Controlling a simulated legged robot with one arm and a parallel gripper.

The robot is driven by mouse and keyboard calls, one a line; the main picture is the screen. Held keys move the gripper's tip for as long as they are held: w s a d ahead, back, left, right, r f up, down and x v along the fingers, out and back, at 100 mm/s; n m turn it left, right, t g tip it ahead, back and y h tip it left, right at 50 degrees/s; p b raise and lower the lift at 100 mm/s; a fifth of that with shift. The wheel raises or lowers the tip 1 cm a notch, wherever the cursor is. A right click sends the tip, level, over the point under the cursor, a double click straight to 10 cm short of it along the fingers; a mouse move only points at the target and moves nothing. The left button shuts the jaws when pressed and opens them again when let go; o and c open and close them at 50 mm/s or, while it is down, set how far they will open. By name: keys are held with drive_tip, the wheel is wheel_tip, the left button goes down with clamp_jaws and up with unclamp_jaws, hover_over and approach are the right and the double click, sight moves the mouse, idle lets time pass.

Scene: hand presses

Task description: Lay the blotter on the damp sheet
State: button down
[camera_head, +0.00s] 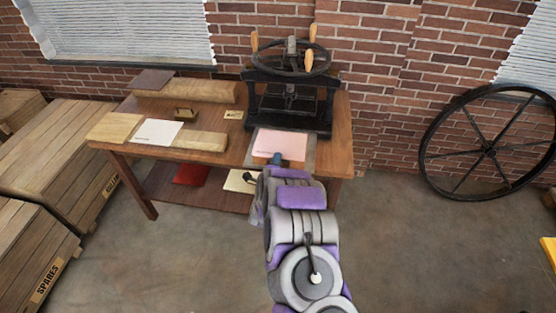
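A pink sheet (281,142), which looks like the blotter, lies flat or is held just above a grey plate (253,150) in front of the black press. My gripper (277,158) is at the front edge of the pink sheet. Its fingers are too small and hidden by my arm to show whether they grip it.
The black hand press (290,90) with a wheel and wooden handles stands at the back right of the wooden table (225,160). Boards, a dark sheet (152,80) and a small brass item (185,115) are left. Crates (65,150) stand left; a large wheel (488,148) leans right.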

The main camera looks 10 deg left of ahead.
drive_tip(key=c, duration=1.7)
unclamp_jaws()
drive_tip(key=shift+a, duration=0.2)
drive_tip(key=o, duration=0.4)
drive_tip(key=shift+d+r, duration=0.1)
drive_tip(key=shift+d, duration=0.4)
drive_tip(key=shift+o, duration=1.1)
drive_tip(key=shift+a, duration=0.35)
drive_tip(key=shift+s+d, duration=0.1)
drive_tip(key=shift+d, duration=0.05)
drive_tip(key=s+b, duration=0.2)
drive_tip(key=s, duration=0.4)
drive_tip(key=shift+s+b, duration=0.2)
drive_tip(key=shift+b, duration=0.2)
